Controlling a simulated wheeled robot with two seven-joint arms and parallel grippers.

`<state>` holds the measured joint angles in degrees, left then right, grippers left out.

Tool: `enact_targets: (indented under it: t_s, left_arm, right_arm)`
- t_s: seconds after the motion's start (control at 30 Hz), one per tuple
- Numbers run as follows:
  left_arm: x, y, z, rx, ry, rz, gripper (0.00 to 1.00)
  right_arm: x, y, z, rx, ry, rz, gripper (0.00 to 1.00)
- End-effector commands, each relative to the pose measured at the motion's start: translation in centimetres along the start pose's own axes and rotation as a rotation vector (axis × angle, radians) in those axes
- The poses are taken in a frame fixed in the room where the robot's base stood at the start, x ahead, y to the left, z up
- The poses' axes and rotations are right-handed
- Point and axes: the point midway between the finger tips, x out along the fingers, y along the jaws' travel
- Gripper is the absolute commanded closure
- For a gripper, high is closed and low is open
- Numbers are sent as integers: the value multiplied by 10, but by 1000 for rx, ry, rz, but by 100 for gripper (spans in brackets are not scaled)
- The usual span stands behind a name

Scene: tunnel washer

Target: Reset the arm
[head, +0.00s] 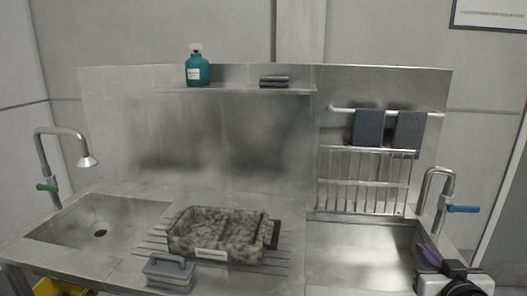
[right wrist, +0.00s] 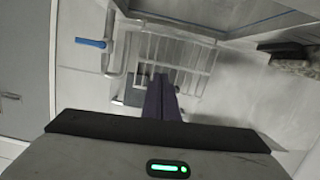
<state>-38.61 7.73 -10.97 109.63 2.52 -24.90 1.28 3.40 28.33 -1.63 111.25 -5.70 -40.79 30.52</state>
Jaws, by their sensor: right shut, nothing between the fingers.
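My right gripper (head: 430,253) is at the lower right of the head view, over the front right of the right-hand basin. Its two purple fingers are together with nothing between them. In the right wrist view the shut fingers (right wrist: 161,98) point toward the wire rack and tap. My left gripper is not in the head view.
The left basin (head: 75,228) has a green-levered tap (head: 62,135). A blue-levered tap (head: 440,195) stands behind my right gripper. A teal bottle (head: 197,70) is on the shelf.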

Motion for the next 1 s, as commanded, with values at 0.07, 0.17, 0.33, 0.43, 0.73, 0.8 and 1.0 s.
enact_targets:
  t_s: [0.07,0.17,0.33,0.43,0.73,0.8,1.0]
  left_arm:
    - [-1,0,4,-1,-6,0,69]
    - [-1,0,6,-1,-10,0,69]
    - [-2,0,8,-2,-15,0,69]
    - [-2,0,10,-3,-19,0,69]
    - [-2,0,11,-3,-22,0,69]
    - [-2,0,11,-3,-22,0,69]
    - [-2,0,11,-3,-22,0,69]
  right_arm:
    - [-18,-16,37,-16,-94,-10,100]
    - [-51,-37,90,-47,-245,-30,100]
    - [-133,-71,172,-113,-530,-92,100]
    - [-176,-84,201,-143,-657,-132,100]
    - [-278,-106,246,-200,-926,-245,100]
    - [-299,-109,252,-209,-977,-272,100]
    - [-298,-122,273,-207,-962,-313,100]
